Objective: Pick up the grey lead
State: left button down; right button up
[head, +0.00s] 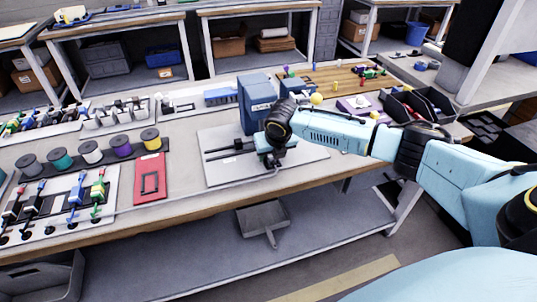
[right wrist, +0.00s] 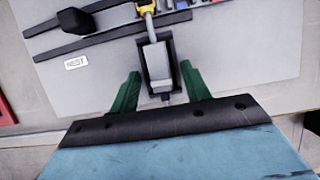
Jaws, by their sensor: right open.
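A grey lead (right wrist: 157,62), with a block-shaped grey end and a thin grey neck, sits in a black holder (right wrist: 171,50) on the grey plate in the right wrist view. A yellow part (right wrist: 147,7) shows at the neck's far end. My right gripper (right wrist: 160,71) has its two green fingers apart, one on each side of the grey block, with visible gaps. In the head view my right gripper (head: 273,161) is low over the plate in front of the blue machine, and my wrist hides the lead. My left gripper is not in view.
The grey plate (head: 223,175) carries the blue machine (head: 257,100) and dark rails (head: 229,150). A red tray (head: 149,180), several spools (head: 90,152) and a tool rack (head: 50,215) lie left. A purple tray (head: 358,107) and black bins (head: 425,100) stand right.

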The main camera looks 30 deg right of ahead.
jog(key=c, duration=1)
jog(key=shift+r, duration=0.1)
